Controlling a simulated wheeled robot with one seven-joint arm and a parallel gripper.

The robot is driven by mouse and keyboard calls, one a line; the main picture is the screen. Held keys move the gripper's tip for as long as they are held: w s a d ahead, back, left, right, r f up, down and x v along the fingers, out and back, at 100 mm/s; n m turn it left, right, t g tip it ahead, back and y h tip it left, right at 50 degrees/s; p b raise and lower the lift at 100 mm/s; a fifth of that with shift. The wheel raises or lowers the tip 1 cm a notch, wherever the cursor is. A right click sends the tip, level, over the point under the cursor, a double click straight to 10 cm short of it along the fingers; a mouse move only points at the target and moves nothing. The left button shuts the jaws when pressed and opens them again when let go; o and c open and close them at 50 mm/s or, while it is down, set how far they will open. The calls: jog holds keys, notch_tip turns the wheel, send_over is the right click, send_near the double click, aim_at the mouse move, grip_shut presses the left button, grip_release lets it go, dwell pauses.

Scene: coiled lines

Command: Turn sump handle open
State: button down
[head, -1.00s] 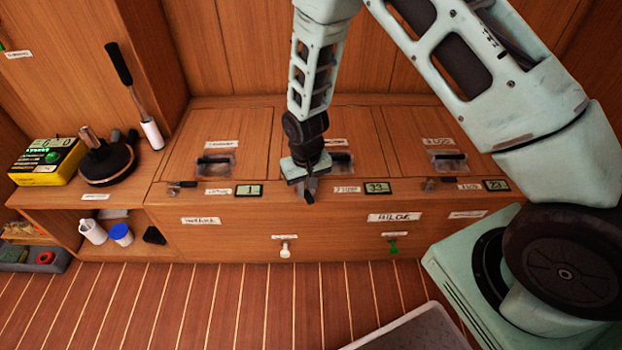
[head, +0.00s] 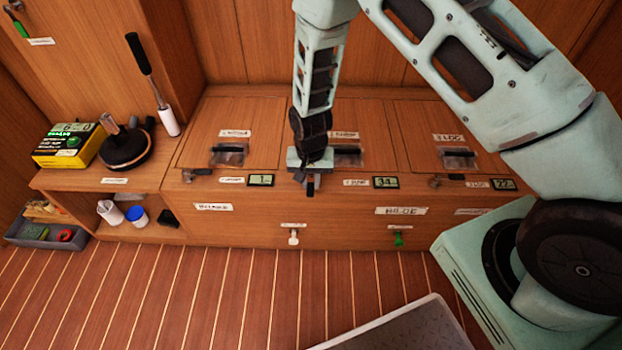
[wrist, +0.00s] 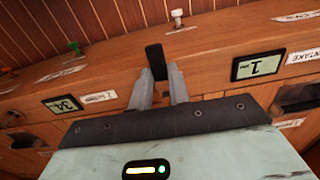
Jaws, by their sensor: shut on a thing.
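The black sump handle (wrist: 155,60) is between the fingers of my gripper (wrist: 159,88) in the wrist view. My gripper is shut on it, and its dark end sticks out past the fingertips toward the floor side. In the head view my gripper (head: 308,180) is at the front edge of the wooden bench, and the handle's dark end (head: 311,189) points down below it. The handle's pivot is hidden. The sump label (head: 354,182) and a display reading 34 (head: 386,182) are just to the right; the display also shows in the wrist view (wrist: 63,104).
Similar handles sit at left (head: 197,172) and right (head: 450,178) on the bench edge, lying sideways. A white knob (head: 293,236) and a green knob (head: 398,238) are on the front panel below.

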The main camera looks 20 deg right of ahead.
aim_at(310, 185)
jog(key=shift+w, duration=0.1)
jog(key=c, duration=1.3)
grip_release()
jog(key=shift+r, duration=0.1)
notch_tip(310, 185, up, 17)
jog(key=p, duration=0.4)
jog(key=shift+r, duration=0.15)
jog(key=s+a+r+n, duration=0.3)
jog(key=s+r+n, duration=0.3)
jog(key=s+r, duration=0.5)
jog(key=s+a+r+n, duration=0.2)
jog(key=s+r+n, duration=0.5)
jog(key=s, duration=0.8)
jog(key=shift+m+y, duration=0.3)
notch_tip(310, 185, up, 21)
jog(key=p, duration=2.1)
jog(key=shift+w+a+f, duration=0.1)
jog(key=shift+a, duration=0.05)
